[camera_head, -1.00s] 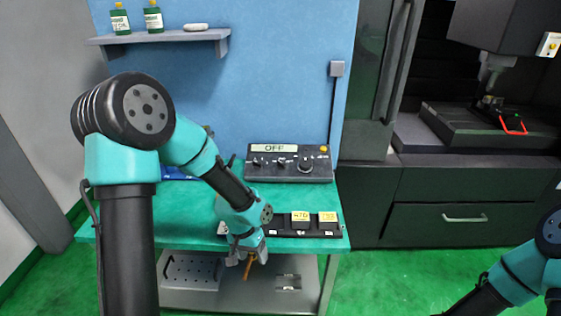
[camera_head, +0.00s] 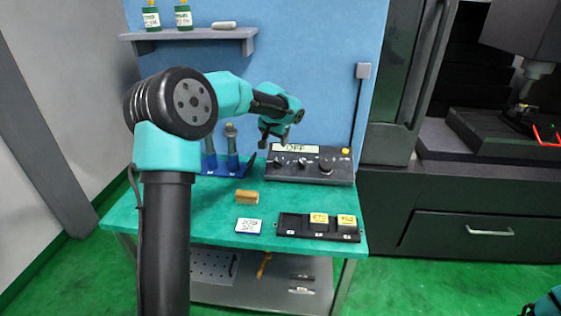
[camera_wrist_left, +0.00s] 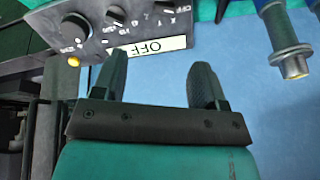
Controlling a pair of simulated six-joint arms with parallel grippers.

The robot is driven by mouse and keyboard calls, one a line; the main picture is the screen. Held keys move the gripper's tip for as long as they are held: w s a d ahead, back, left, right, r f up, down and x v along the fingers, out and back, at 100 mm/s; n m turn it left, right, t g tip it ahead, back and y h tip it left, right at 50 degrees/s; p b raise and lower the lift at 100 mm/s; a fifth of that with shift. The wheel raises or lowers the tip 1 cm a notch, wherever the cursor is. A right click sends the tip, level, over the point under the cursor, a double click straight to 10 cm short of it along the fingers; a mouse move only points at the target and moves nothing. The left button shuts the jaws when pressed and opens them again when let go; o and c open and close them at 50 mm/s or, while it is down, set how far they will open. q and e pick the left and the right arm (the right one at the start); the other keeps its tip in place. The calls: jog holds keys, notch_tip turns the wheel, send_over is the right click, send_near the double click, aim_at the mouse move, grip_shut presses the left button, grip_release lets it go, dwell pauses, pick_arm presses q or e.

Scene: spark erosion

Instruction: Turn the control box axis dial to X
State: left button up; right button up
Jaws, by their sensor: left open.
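The dark control box (camera_head: 262,174) stands at the back of the green bench. It has an "OFF" display, a yellow button and several dials, including a middle dial (camera_head: 302,163) and a large dial (camera_head: 325,167). In the left wrist view the box (camera_wrist_left: 48,18) appears inverted at top left, with small X and Y letters on its face. Which dial is the axis dial, and where it points, I cannot tell for sure. My left gripper (camera_head: 274,143) is open and empty above the box's left end; its fingers also show in the wrist view (camera_wrist_left: 160,62).
Blue holders (camera_head: 233,164) with upright tools stand left of the box. A wall shelf (camera_head: 200,38) hangs above. The bench centre is mostly clear.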

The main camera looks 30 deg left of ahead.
aim_at(278, 161)
pick_arm(q)
jog(key=shift+w+a+r, duration=0.3)
jog(key=shift+r, duration=0.15)
jog(key=x, duration=1.7)
jog(key=shift+w+a+f, duration=0.1)
jog(key=shift+f, duration=0.1)
jog(key=shift+c, duration=0.5)
jog(key=c, duration=0.8)
